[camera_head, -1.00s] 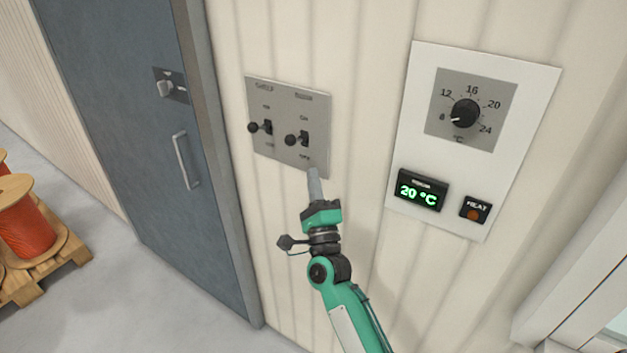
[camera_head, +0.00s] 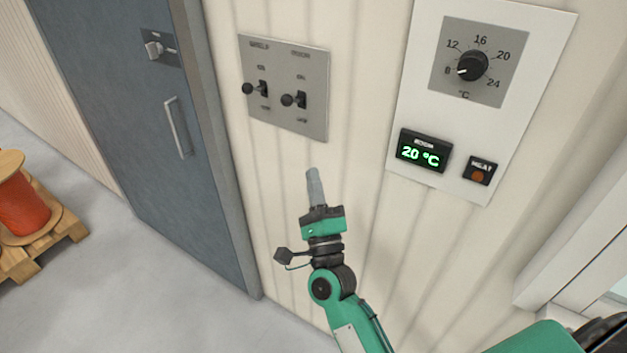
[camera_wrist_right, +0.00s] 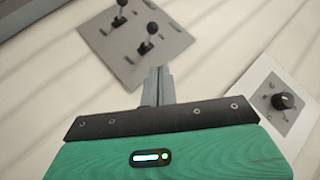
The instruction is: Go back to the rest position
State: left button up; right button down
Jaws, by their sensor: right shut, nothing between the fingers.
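My right gripper (camera_head: 314,178) is shut and empty, in front of the pale panelled wall. In the head view its tips show below the grey switch plate (camera_head: 284,88), apart from it in the picture. The plate carries two dark toggle switches, a left one (camera_head: 254,88) and a right one (camera_head: 294,100). In the right wrist view the closed fingers (camera_wrist_right: 159,78) point toward the wall, with the switch plate (camera_wrist_right: 133,52) above them. My left gripper is not in view.
A white panel (camera_head: 480,95) with a temperature dial (camera_head: 472,66) and a green display reading 20 °C (camera_head: 421,153) is right of the switches. A grey-blue door (camera_head: 100,100) is at left. An orange cable reel (camera_head: 22,203) stands on a pallet. Grey floor (camera_head: 150,290) is clear.

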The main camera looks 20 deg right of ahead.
jog(key=w+a+f+n+g+y, duration=0.25)
jog(key=f+n, duration=0.25)
jog(key=f, duration=0.7)
jog(key=w+a+f+n+g+y, duration=0.1)
jog(key=a+f+n+g+y, duration=0.2)
jog(key=f, duration=0.9)
jog(key=s+d+f+n+g, duration=0.1)
jog(key=s+f+n+g, duration=0.25)
jog(key=f, duration=0.95)
jog(key=s+d+f+n+g, duration=0.1)
jog(key=s+f+n+g, duration=0.3)
jog(key=f, duration=0.8)
jog(key=s+d+f+n+g, duration=0.2)
jog(key=s+f, duration=0.7)
jog(key=s+d+f+n+g, duration=0.2)
jog(key=s+f+n+g, duration=0.1)
jog(key=s+f, duration=0.6)
jog(key=s+d+f+n+g, duration=0.1)
jog(key=s+d+f+g, duration=0.1)
jog(key=s, duration=0.6)
jog(key=s+d+f+n+g+h, duration=0.1)
jog(key=s+d+f+n+g, duration=0.1)
jog(key=s, duration=0.6)
jog(key=s+d+f+n+g+h, duration=0.1)
jog(key=s+d+f, duration=0.3)
jog(key=s, duration=0.4)
jog(key=shift+f+g, duration=0.4)
jog(key=shift+f, duration=0.5)
jog(key=shift+n+h, duration=0.25)
